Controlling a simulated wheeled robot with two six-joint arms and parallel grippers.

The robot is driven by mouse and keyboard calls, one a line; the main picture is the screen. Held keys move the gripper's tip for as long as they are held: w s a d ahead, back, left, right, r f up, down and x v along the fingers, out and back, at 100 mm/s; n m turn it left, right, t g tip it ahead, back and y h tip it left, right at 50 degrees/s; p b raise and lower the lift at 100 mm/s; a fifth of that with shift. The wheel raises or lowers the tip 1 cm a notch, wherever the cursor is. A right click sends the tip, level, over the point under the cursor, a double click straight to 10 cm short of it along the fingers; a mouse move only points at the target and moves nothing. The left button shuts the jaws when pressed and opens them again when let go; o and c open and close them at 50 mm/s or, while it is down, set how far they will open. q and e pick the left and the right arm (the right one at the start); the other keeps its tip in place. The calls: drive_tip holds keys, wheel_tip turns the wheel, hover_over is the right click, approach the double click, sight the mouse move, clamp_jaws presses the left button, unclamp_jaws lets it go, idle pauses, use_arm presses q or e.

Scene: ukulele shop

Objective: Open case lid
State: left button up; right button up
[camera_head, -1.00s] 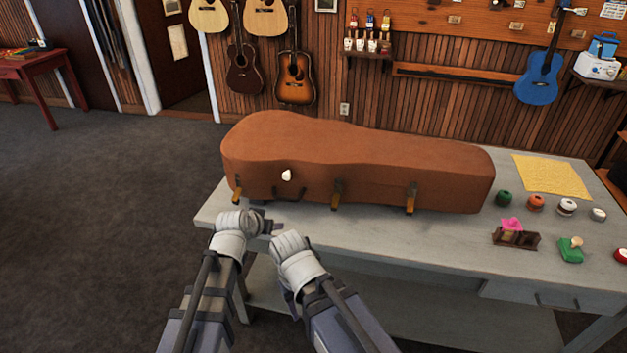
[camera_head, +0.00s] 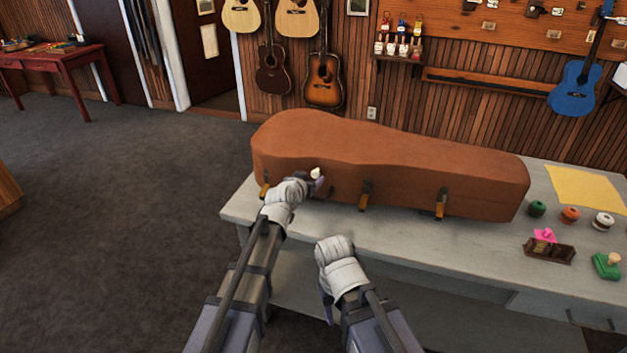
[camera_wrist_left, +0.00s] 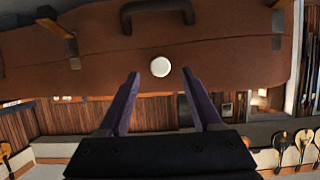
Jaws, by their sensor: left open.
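A brown guitar case (camera_head: 400,160) lies closed on the grey table, its lid down. A small white knob (camera_head: 315,173) sits on its front face; it also shows in the left wrist view (camera_wrist_left: 160,67). My left gripper (camera_head: 318,184) is at the case front, close to the knob. In the left wrist view its fingers (camera_wrist_left: 160,80) are open, with the knob appearing between and just past their tips; contact cannot be told. Latches (camera_head: 365,194) line the case front, and a dark handle (camera_wrist_left: 157,10) shows in the wrist view. My right gripper (camera_head: 328,308) is low before the table, its fingers mostly hidden.
The grey table (camera_head: 400,240) has free room before the case. On its right are a yellow sheet (camera_head: 585,187), round tins (camera_head: 570,215), a small brown box (camera_head: 549,251) and a green stamp (camera_head: 607,266). Guitars (camera_head: 323,80) hang on the wall behind.

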sight(315, 175)
use_arm(q)
drive_tip(key=x, duration=0.3)
drive_tip(key=shift+w+b, duration=0.2)
drive_tip(key=shift+b, duration=0.2)
clamp_jaws()
idle(1.1)
